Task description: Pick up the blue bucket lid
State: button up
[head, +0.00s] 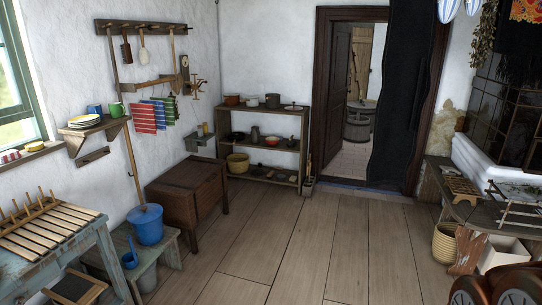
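The blue bucket (149,229) stands on a low grey-green wooden bench (165,251) at the left. The blue lid (145,213) sits on top of the bucket, with a small raised knob at its middle. A small blue mug or dipper (130,258) with an upright handle is beside the bucket, nearer to me. My gripper is not visible in the head view.
A worn blue table (60,262) with wooden slats stands in the left foreground. A brown wooden chest (187,188) is behind the bench. Shelves (262,145) stand at the back, beside an open doorway. The plank floor (310,245) in the middle is clear.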

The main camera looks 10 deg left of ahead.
aim_at(145, 213)
jog(key=u, duration=0.15)
jog(key=i, duration=1.8)
jog(key=u, duration=1.25)
jog(key=i, duration=1.5)
jog(key=u, duration=1.3)
jog(key=i, duration=0.5)
jog(key=u, duration=0.15)
